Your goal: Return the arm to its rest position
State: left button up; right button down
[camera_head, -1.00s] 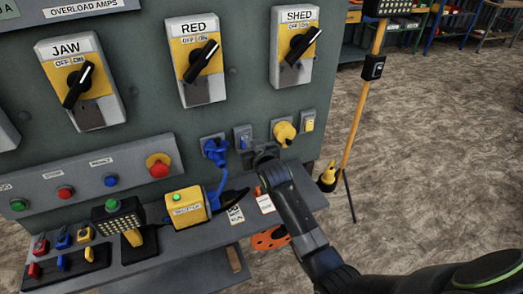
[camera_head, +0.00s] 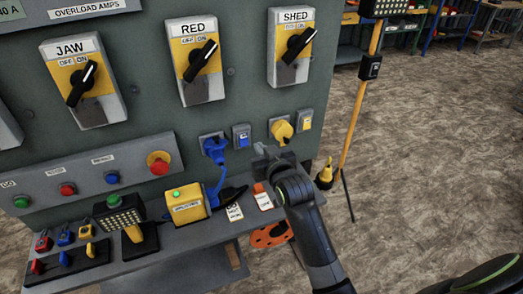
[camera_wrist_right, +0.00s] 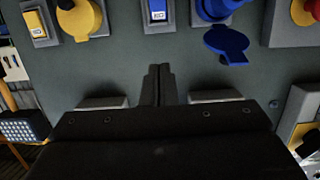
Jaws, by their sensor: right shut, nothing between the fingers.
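My right gripper (camera_head: 266,156) is in front of the grey control panel (camera_head: 240,100), low down near the blue and yellow sockets. Its dark arm rises from the bottom right. In the right wrist view the two fingers (camera_wrist_right: 158,82) are together, with nothing seen between them and the panel face beyond. That view shows the panel turned over, with the yellow plug (camera_wrist_right: 78,18) at left and the blue socket cover (camera_wrist_right: 227,45) at right. My left gripper is in neither view.
A grey shelf (camera_head: 190,238) under the panel holds padlocks, a lamp (camera_head: 122,217), a yellow tester (camera_head: 186,205) and tags (camera_head: 234,212). A yellow pole (camera_head: 352,120) stands right of the panel. Open floor (camera_head: 430,150) lies further right.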

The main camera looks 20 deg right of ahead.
jog(key=shift+s+r, duration=0.1)
jog(key=shift+s, duration=0.1)
dwell(0.3)
jog(key=s+d+f+g+h, duration=0.1)
jog(key=s+d+f+g, duration=0.2)
jog(key=s+f, duration=0.45)
jog(key=s+d+f+g+h, duration=0.1)
jog(key=s+d+f+g, duration=0.3)
jog(key=s, duration=0.6)
jog(key=s+d+f+m+g, duration=0.1)
jog(key=s+f+g, duration=0.15)
jog(key=s, duration=0.75)
jog(key=s+d+f+g, duration=0.1)
jog(key=s+d+g, duration=0.15)
jog(key=s, duration=0.75)
notch_tip(320, 180, down, 25)
jog(key=g, duration=0.1)
jog(key=s+f+g, duration=0.1)
jog(key=s+f, duration=1.4)
jog(key=f, duration=0.1)
jog(key=shift+a+g, duration=0.3)
jog(key=shift+a, duration=0.05)
